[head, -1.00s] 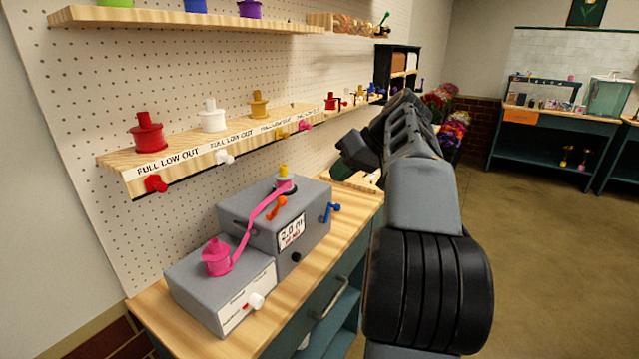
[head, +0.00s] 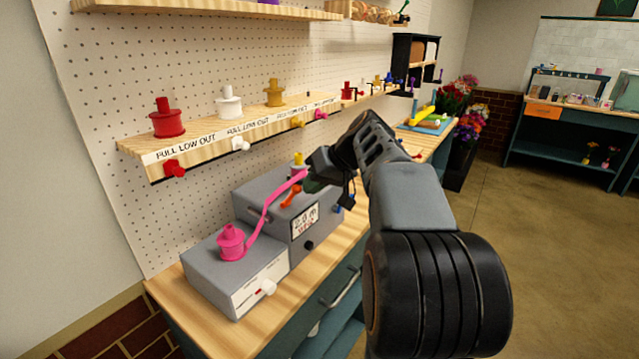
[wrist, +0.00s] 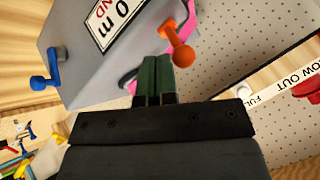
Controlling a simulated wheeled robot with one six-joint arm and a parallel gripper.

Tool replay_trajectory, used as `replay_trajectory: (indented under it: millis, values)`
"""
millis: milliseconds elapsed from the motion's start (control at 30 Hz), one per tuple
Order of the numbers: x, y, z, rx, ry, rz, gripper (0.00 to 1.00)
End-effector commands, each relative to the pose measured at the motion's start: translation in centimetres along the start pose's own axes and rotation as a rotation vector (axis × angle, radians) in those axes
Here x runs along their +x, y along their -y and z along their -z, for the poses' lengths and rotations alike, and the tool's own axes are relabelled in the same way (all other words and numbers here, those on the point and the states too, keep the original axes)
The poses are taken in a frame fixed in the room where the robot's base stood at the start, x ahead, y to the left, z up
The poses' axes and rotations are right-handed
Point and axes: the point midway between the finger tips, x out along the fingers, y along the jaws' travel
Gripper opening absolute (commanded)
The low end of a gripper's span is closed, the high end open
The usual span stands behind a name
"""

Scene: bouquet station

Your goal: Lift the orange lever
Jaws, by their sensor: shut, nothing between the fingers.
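The orange lever (head: 290,197) sticks out from the upper grey box (head: 262,205) of the ribbon machine on the wooden counter. In the wrist view the orange lever (wrist: 179,48) has a round knob end close to the fingertips, just to their right. My gripper (wrist: 157,60) is shut and empty, its dark green fingers side by side. I cannot tell whether they touch the lever. In the head view my gripper (head: 312,184) is at the box's right side, partly hiding it and the blue lever, which shows in the wrist view (wrist: 41,82).
A pink spool (head: 231,241) sits on the lower grey box, its pink ribbon (head: 264,213) running up toward the yellow peg (head: 298,160). A wooden shelf (head: 205,144) with spools and coloured knobs is above and behind. The floor at right is clear.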

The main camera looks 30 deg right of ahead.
Motion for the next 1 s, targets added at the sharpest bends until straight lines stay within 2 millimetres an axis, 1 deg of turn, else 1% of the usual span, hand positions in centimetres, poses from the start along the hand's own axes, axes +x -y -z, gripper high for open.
replay_trajectory:
  millis: [433,1000]
  values:
    - [-0.1,0.2,0.1,0.002,0.007,-0.004,0.0]
    - [-0.2,0.8,1.0,0.023,0.098,-0.06,0.0]
